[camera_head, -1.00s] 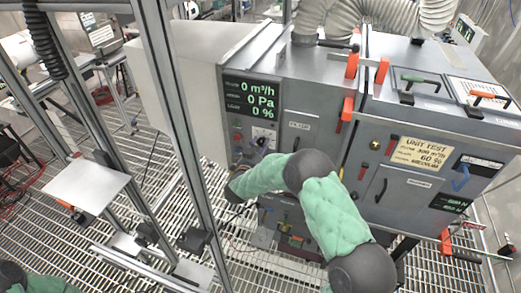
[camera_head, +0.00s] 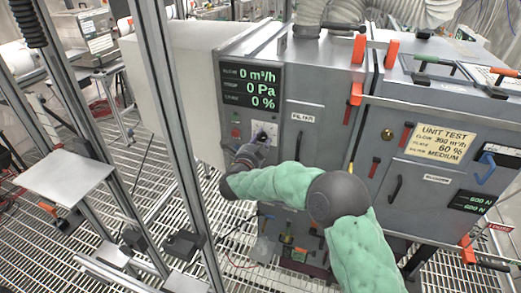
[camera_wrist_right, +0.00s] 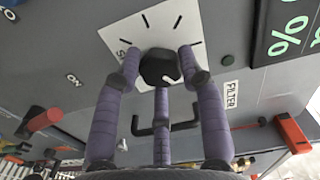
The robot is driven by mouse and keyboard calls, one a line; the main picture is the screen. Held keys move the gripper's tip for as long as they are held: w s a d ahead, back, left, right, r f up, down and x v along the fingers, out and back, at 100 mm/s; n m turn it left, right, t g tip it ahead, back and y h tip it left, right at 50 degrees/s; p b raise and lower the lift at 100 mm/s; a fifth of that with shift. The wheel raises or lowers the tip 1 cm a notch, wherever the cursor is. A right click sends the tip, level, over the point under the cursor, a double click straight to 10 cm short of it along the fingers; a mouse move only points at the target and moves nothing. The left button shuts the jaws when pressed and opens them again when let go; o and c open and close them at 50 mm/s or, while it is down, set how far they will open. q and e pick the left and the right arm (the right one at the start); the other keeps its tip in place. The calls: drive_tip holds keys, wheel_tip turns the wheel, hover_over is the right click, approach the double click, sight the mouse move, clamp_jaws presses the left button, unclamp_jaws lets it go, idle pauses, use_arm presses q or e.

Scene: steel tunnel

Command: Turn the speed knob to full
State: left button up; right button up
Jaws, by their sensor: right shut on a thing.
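The speed knob (camera_wrist_right: 160,68) is black and many-sided, on a white dial plate (camera_wrist_right: 150,28) with black tick marks; in the wrist view its pointer direction is unclear. My right gripper (camera_wrist_right: 161,70) has its purple fingers closed around the knob's sides. In the head view my right gripper (camera_head: 250,155) is at the front panel, just below the dial plate (camera_head: 265,130), and hides the knob. The display (camera_head: 250,88) above reads 0 m³/h, 0 Pa and 0 %. My left gripper is not in view.
A black handle (camera_wrist_right: 165,126) sits below the knob in the wrist view, near my fingers. A red part (camera_wrist_right: 40,120) is at the left. The FILTER door (camera_head: 308,130) is right of the dial. Metal frame posts (camera_head: 170,130) stand left of the unit.

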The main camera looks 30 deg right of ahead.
drive_tip(key=m+b, duration=0.1)
drive_tip(key=b, duration=0.1)
drive_tip(key=m+b, duration=0.2)
drive_tip(key=shift+a+f, duration=0.1)
drive_tip(key=shift+f, duration=0.25)
drive_tip(key=shift+r+m+b, duration=0.15)
drive_tip(key=shift+m+b, duration=1.05)
drive_tip(key=shift+b, duration=0.05)
drive_tip(key=shift+r+m, duration=0.1)
drive_tip(key=shift+m, duration=0.2)
drive_tip(key=o, duration=1.1)
drive_tip(key=shift+w+r, duration=0.1)
drive_tip(key=shift+o, duration=0.2)
